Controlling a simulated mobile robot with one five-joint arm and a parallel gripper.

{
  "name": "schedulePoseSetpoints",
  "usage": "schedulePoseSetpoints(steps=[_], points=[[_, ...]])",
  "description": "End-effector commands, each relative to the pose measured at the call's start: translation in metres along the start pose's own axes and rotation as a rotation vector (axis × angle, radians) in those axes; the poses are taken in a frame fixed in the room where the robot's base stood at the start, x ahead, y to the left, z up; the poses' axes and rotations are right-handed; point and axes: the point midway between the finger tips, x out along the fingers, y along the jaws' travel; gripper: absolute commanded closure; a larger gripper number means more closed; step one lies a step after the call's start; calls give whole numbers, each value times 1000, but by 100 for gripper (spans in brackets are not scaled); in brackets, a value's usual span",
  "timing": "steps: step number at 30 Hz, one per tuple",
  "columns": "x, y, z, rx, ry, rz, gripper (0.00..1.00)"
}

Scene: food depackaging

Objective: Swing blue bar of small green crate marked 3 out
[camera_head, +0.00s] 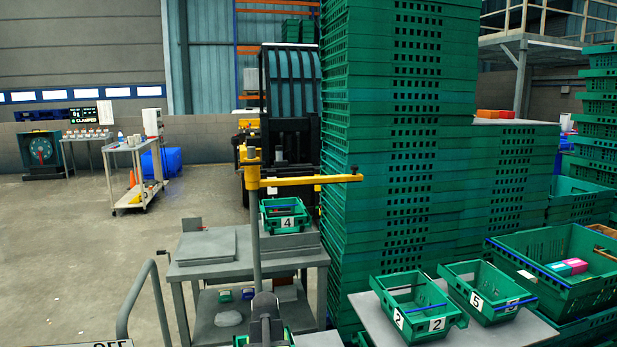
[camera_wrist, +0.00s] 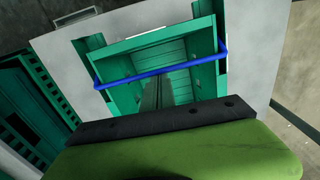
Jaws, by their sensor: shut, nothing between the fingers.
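A small green crate (camera_wrist: 110,98) fills the middle of the wrist view. Its blue bar (camera_wrist: 195,63) runs across the crate opening, with bent ends at both sides. No number shows on this crate in the wrist view, so I cannot tell its mark. My gripper (camera_wrist: 158,80) is shut and empty, with its narrow grey fingers pointing over the crate. The fingertips appear at or just below the middle of the bar; I cannot tell whether they touch it. In the head view, a green crate edge shows at the bottom, mostly hidden, and no 3 is readable.
A crate marked 4 (camera_head: 286,221) stands on the grey bench. Crates marked 2 (camera_head: 455,313) and 5 (camera_head: 505,312) stand on the right table. A tall stack of green crates (camera_head: 350,200) rises beside the bench. Open floor (camera_head: 70,240) lies at left.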

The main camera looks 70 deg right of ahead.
Motion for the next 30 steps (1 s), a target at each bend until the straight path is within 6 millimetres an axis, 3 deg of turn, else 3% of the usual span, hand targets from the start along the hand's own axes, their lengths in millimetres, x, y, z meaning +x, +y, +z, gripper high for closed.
schedulePoseSetpoints(steps=[30], points=[[-6, 1, 16, 0, 0, 0, 100]])
